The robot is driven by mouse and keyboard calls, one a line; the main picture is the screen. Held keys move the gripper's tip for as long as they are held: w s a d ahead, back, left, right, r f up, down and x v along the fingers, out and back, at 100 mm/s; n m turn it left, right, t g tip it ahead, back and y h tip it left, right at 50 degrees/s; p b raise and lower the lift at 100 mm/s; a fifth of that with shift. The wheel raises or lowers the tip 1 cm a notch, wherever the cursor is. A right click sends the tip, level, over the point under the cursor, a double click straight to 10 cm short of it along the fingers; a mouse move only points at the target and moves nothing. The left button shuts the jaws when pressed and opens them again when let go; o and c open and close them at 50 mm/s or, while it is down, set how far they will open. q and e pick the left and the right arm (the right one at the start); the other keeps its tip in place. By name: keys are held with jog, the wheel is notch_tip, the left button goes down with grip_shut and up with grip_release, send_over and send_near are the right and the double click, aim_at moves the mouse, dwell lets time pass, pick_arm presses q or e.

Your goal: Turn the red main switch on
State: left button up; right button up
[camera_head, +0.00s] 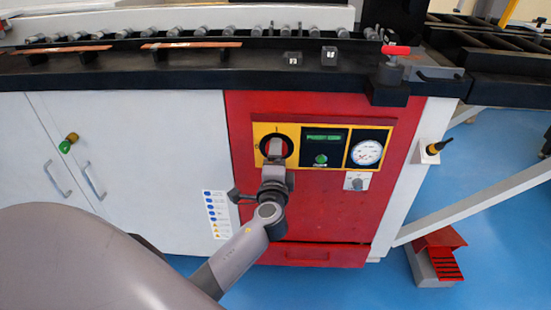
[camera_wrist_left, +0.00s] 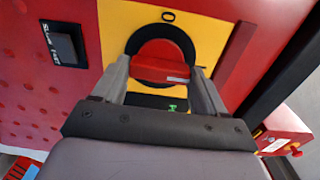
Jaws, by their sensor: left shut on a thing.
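The red main switch (camera_wrist_left: 160,66) is a round red knob with a raised grip bar, set in a black ring on a yellow plate (camera_wrist_left: 218,30). A "0" mark shows above it in the left wrist view. My left gripper (camera_wrist_left: 163,78) has its two grey fingers on either side of the grip bar and is shut on it. In the head view, my left gripper (camera_head: 276,153) reaches up to the yellow plate at the left of the red cabinet front and covers most of the switch. My right gripper is not in view.
Right of the switch are a dark panel with a green button (camera_head: 320,160), a round gauge (camera_head: 366,153) and a small grey selector (camera_head: 357,181). A black worktop (camera_head: 200,72) overhangs the cabinet. A red foot pedal (camera_head: 438,243) stands on the blue floor.

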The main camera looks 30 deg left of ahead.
pick_arm(q)
jog(key=shift+r, duration=0.1)
jog(key=o, duration=1.1)
jog(key=shift+c, duration=0.2)
jog(key=v, duration=0.7)
